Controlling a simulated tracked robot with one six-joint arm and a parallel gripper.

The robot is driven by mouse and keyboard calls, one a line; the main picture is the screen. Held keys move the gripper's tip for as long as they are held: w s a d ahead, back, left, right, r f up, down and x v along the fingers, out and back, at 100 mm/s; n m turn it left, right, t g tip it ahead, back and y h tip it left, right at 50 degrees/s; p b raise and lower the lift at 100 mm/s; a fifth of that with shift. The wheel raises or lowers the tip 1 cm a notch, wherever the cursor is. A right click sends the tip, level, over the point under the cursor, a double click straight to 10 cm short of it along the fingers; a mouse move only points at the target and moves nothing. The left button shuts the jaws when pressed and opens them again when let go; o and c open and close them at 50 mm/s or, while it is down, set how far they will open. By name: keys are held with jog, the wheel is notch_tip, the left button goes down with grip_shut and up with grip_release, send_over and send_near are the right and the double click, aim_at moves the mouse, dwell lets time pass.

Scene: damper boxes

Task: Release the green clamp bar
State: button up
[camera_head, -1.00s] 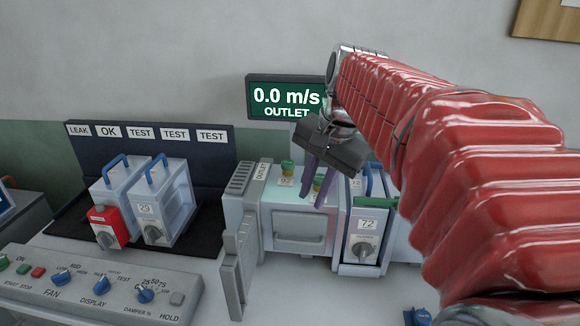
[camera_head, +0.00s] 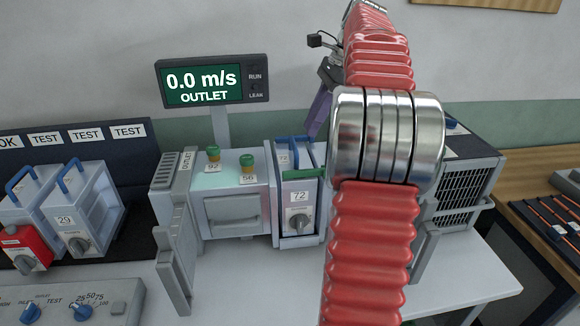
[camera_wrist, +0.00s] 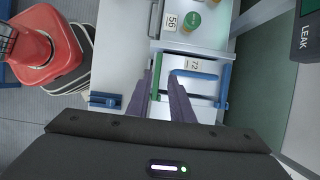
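The green clamp bar (camera_head: 302,173) lies across the front top of the damper box labelled 72 (camera_head: 297,205), in the outlet housing.
The outlet housing (camera_head: 233,224) carries green knobs labelled 92 (camera_head: 213,153) and 56 (camera_head: 247,163). The display (camera_head: 212,80) reads 0.0 m/s. Box 29 (camera_head: 80,225) and a red-tagged box stand at left. A grey vented unit (camera_head: 468,176) stands right of my arm.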

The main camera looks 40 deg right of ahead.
aim_at(289, 171)
dwell(0.3)
jog(key=x, duration=1.3)
jog(key=shift+a+f, duration=0.1)
jog(key=shift+f, duration=0.25)
grip_shut()
jog(key=shift+a, duration=0.1)
